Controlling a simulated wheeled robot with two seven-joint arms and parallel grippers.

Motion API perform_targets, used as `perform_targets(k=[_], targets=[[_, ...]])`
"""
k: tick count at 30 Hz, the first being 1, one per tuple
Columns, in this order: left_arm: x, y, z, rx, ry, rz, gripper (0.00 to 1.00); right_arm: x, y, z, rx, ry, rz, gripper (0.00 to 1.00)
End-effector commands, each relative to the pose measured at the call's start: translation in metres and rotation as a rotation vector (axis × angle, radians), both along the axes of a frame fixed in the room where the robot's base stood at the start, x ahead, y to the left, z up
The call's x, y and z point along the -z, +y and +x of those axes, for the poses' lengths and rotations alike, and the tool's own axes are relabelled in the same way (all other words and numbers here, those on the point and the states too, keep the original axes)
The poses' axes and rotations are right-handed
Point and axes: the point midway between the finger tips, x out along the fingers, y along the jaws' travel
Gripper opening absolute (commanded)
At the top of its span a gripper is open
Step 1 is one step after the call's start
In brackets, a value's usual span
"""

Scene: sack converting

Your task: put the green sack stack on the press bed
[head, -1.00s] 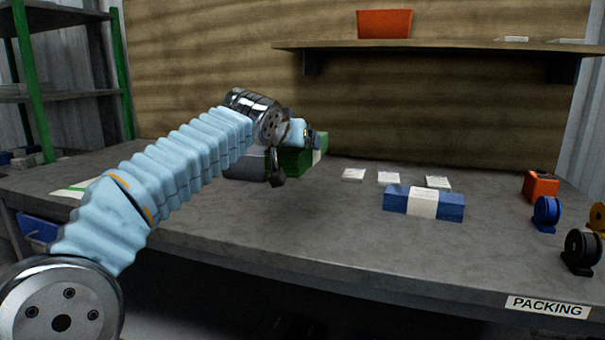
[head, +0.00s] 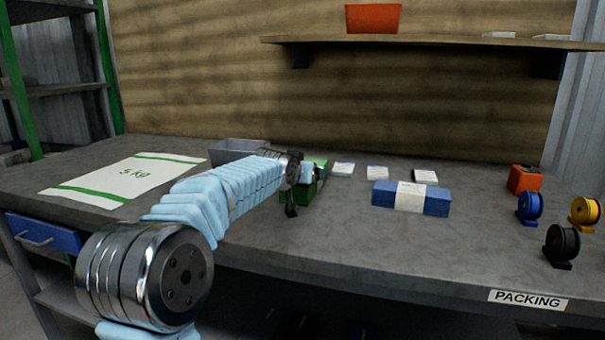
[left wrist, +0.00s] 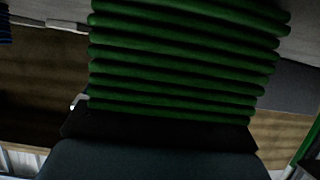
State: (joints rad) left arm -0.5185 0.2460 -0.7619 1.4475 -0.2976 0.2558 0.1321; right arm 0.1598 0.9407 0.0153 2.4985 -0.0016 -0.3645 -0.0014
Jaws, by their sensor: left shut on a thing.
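The green sack stack (head: 319,162) has a pale band and is partly hidden behind my left gripper in the head view, left of the blue stack. In the left wrist view, its layered green folds (left wrist: 185,50) fill the upper middle, against the dark gripper parts. My left gripper (head: 293,198) is shut on this stack. I cannot tell whether the stack touches the table. I cannot make out a press bed in these views. My right gripper is not in view.
A blue stack with a white band (head: 410,197) lies to the right, with small white labels (head: 377,172) behind it. A flat sack marked 5 kg (head: 125,178) and a grey tray (head: 236,146) lie left. Tape rolls (head: 530,206) stand far right. The front middle is clear.

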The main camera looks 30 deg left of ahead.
Motion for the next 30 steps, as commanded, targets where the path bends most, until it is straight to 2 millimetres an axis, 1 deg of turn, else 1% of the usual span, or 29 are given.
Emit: perform_targets(k=[5, 6, 8, 9, 17, 20, 25, 30], targets=[[0.001, 0.000, 0.000, 0.001, -0.003, 0.000, 0.36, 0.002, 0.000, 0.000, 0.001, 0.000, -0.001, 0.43], [0.001, 0.000, 0.000, 0.000, 0.000, 0.000, 0.89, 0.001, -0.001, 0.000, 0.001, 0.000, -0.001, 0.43], [0.001, 0.000, 0.000, 0.000, 0.000, 0.000, 0.98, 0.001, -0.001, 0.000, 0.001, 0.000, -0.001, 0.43], [0.001, 0.000, 0.000, 0.000, 0.000, 0.000, 1.00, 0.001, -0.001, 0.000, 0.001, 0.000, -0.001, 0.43], [-0.002, 0.000, -0.001, 0.000, 0.000, 0.000, 1.00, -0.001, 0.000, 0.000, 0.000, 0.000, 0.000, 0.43], [-0.004, -0.003, -0.006, 0.004, -0.002, 0.002, 1.00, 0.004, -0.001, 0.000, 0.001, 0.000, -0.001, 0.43], [-0.010, -0.009, -0.026, 0.006, -0.004, -0.001, 1.00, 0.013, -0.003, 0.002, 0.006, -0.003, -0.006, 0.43], [-0.019, -0.015, -0.052, 0.007, -0.005, -0.002, 1.00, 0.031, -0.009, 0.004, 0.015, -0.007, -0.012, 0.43]])
